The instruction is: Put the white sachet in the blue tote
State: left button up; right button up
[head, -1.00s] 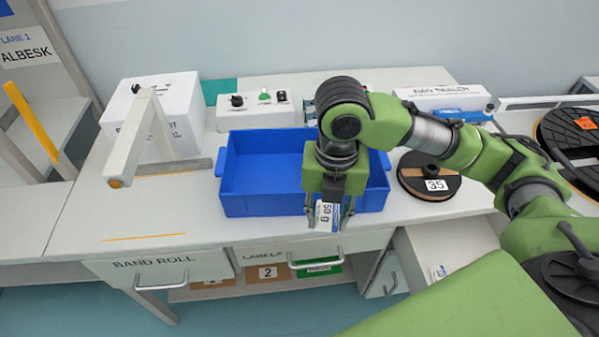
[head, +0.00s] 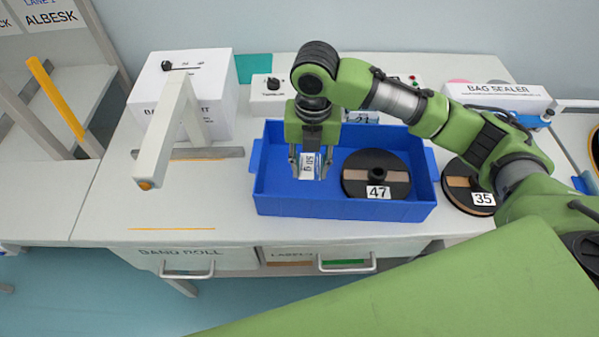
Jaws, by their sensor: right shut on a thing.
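The blue tote (head: 345,208) stands on the white bench. My right gripper (head: 309,172) is over the left part of the tote, pointing down. It is shut on the white sachet (head: 309,167), which has dark print and hangs between the fingers. The sachet appears within the tote's outline; I cannot tell whether it touches the floor. A dark reel marked 47 (head: 376,173) lies in the right part of the tote. My left gripper is not in view.
A reel marked 35 (head: 469,187) lies right of the tote. A white post with an arm (head: 163,135) and a white box (head: 205,90) stand to the left. A control box (head: 270,88) and the bag sealer (head: 500,97) are behind. The bench front left is clear.

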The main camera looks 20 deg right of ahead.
send_over(297, 184)
jog(key=f, duration=0.5)
jog(key=shift+s, duration=0.2)
notch_tip(297, 184, down, 3)
jog(key=shift+w+f+p, duration=0.1)
jog(key=shift+p, duration=0.75)
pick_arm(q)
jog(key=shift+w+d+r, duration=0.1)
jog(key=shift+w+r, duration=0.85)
pick_arm(e)
jog(key=shift+f, duration=0.15)
jog(key=shift+f, duration=0.1)
jog(key=o, duration=1.1)
